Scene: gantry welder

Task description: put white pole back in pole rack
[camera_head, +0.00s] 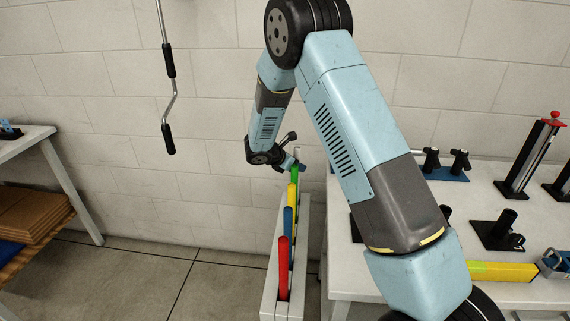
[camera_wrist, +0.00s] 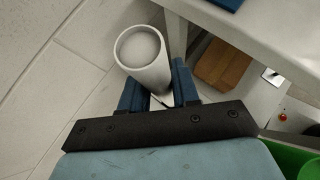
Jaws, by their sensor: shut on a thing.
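The white pole (camera_wrist: 143,55) is between the blue fingers of my gripper (camera_wrist: 157,92) in the wrist view, with its round end towards the camera. In the head view a short part of the white pole (camera_head: 297,153) shows beside my gripper (camera_head: 292,166), at the far end of the pole rack. The pole rack (camera_head: 269,292) is a long, narrow white stand on the floor. It holds a red pole (camera_head: 283,268), a blue pole (camera_head: 288,225), a yellow pole (camera_head: 292,196) and a green pole (camera_head: 295,174). The white pole's lower end is hidden, so I cannot tell whether it is in the rack.
A white table (camera_head: 450,225) with black fixtures and a yellow bar (camera_head: 505,271) stands close to the rack's right. A crank handle (camera_head: 168,95) hangs before the wall. A shelf with brown boards (camera_head: 32,214) is at left. The floor left of the rack is clear.

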